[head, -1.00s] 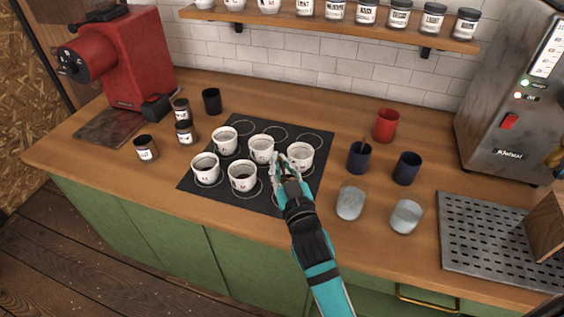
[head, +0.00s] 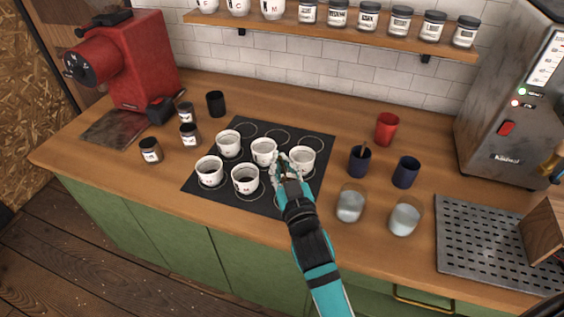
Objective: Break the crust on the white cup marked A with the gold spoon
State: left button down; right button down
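Several white cups stand on a black mat (head: 212,198) with ring marks. They include a front-left cup (head: 209,172), a front-middle cup (head: 245,181), a back-left cup (head: 229,145), a back-middle cup (head: 263,151) and a right cup (head: 302,158). Their letters are too small to read, so I cannot tell which is A. My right gripper (head: 283,167) is over the mat between the back-middle and right cups. Its fingers are too small to tell open from shut. I cannot make out a gold spoon in it. A thin handle (head: 366,152) stands in a dark blue cup (head: 359,163). My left gripper is out of view.
Two clear glasses (head: 350,204) (head: 405,217), another blue cup (head: 406,173) and a red cup (head: 387,128) stand right of the mat. Dark jars (head: 150,151) and a red grinder (head: 124,62) are at left. A perforated tray (head: 480,240) lies at right.

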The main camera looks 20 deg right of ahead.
jog(key=shift+s+a, duration=0.1)
jog(key=shift+a, duration=0.05)
notch_tip(320, 180, up, 5)
jog(key=p, duration=0.5)
jog(key=shift+f, duration=0.1)
